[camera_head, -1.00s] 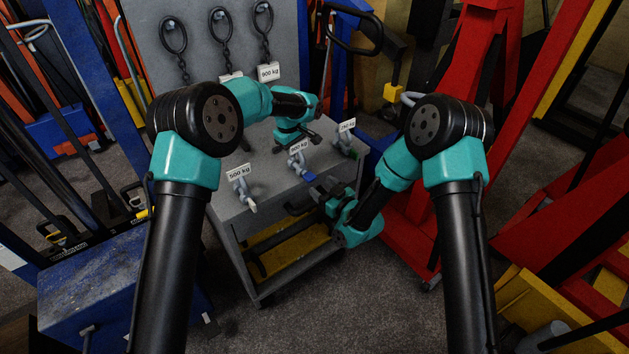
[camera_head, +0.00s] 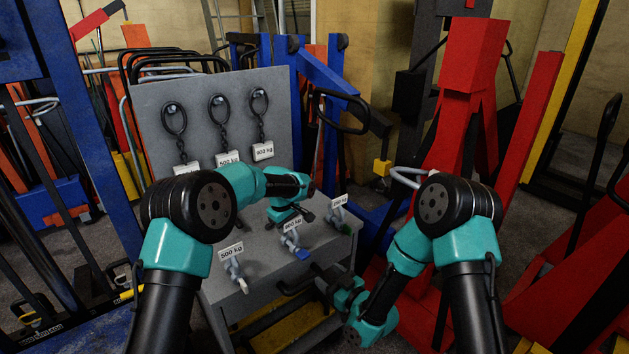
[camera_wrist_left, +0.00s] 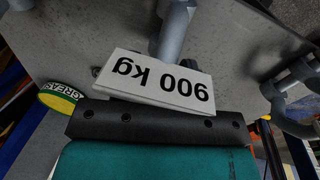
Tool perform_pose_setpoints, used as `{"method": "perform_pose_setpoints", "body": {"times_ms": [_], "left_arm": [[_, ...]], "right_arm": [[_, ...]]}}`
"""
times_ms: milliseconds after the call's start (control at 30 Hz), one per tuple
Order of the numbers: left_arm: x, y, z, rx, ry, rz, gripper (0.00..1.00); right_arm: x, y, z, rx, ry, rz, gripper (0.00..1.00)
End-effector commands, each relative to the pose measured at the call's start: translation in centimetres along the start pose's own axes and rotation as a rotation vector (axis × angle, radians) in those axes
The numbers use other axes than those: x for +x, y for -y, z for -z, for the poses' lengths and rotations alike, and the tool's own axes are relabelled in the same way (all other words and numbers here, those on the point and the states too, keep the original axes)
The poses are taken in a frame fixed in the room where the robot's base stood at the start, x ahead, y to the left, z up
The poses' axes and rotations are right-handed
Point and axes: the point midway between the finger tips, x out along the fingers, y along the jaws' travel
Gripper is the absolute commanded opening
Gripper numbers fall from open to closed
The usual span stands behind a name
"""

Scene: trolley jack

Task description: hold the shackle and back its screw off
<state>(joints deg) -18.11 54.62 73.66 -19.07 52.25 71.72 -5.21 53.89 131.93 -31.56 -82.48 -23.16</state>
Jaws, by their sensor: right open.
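In the left wrist view a tag (camera_wrist_left: 160,80) reads 900 kg upside down, beside a grey shackle (camera_wrist_left: 173,35). My right gripper (camera_head: 312,282) is open, below and in front of the blue pin end, apart from it.
The trolley's upright panel (camera_head: 205,115) carries three rings on chains with white tags. A grease tin (camera_wrist_left: 60,97) shows in the left wrist view. A red hoist (camera_head: 465,110) stands at the right. A black looped handle (camera_head: 342,112) is behind the shelf.

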Motion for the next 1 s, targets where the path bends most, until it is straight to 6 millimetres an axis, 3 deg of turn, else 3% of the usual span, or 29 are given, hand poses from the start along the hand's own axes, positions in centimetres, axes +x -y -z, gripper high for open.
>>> {"method": "perform_pose_setpoints", "body": {"times_ms": [100,533,1000], "left_arm": [[0.0,0.0,0.0,0.0,0.0,0.0,0.51],[-1.0,0.0,0.0,0.0,-0.001,0.0,0.51],[-9.0,-0.1,0.0,0.0,-0.002,-0.002,0.51]], "right_arm": [[0.0,0.0,0.0,0.0,0.0,0.0,0.64],[0.0,0.0,0.0,0.0,0.0,0.0,0.64],[0.0,0.0,0.0,0.0,0.0,0.0,0.64]]}}
